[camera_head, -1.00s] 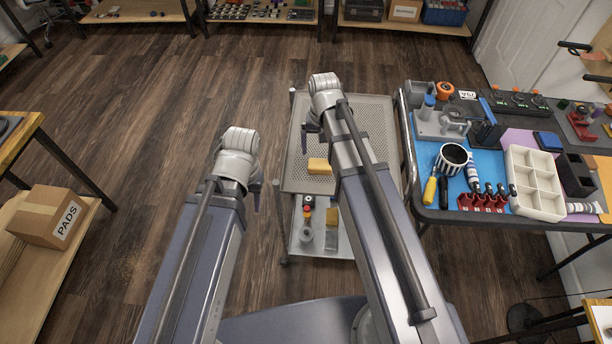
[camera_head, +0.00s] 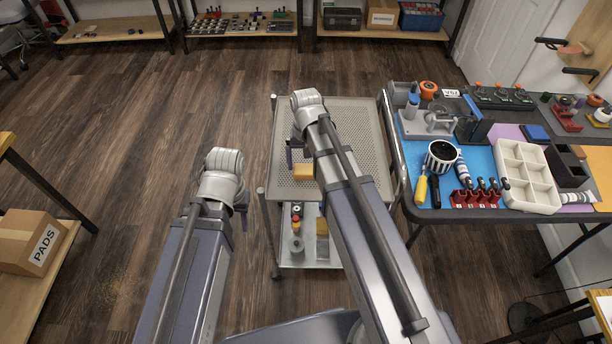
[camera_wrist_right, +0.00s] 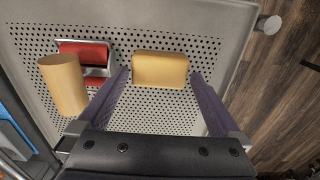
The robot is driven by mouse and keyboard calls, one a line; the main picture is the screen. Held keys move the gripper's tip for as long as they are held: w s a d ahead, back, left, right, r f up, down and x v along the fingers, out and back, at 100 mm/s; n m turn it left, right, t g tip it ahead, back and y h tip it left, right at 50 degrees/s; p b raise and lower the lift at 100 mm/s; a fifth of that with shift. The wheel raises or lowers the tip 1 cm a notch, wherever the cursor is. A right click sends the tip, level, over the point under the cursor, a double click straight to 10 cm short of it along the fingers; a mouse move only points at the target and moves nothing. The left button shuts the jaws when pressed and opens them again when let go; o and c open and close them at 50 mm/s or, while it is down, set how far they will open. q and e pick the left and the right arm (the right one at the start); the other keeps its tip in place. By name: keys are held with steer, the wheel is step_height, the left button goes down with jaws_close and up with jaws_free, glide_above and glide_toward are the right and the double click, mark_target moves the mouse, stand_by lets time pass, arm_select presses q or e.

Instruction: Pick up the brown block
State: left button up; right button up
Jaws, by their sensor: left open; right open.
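The brown block (camera_head: 304,173), yellowish tan in the pictures, lies on the perforated top of a metal cart (camera_head: 354,132). In the head view my right arm partly covers it. In the right wrist view the block (camera_wrist_right: 160,69) shows whole, upper middle. My right gripper (camera_wrist_right: 160,77) is open, its purple fingers pointing toward the block with one tip on either side of it in the picture. I cannot tell whether they touch it. My left gripper (camera_head: 243,207) is left of the cart, over the floor, mostly hidden behind its own wrist.
In the right wrist view a tan cylinder (camera_wrist_right: 62,84) and a red item with a metal part (camera_wrist_right: 84,53) are on the cart's perforated top, left of the block. A table with tools, a blue mat (camera_head: 478,162) and a white bin (camera_head: 528,178) stands right of the cart.

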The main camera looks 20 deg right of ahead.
mark_target(306, 168)
step_height(306, 168, down, 3)
steer(key=shift+b, duration=1.05)
arm_select(q)
step_height(306, 168, down, 3)
steer(key=shift+r, duration=0.1)
arm_select(e)
steer(key=shift+r, duration=0.1)
steer(key=shift+c, duration=0.2)
steer(key=c, duration=1.1)
step_height(306, 168, up, 10)
steer(key=p, duration=1)
steer(key=shift+c, duration=0.3)
arm_select(q)
step_height(306, 168, up, 10)
arm_select(e)
steer(key=o, duration=1)
steer(key=c, duration=0.6)
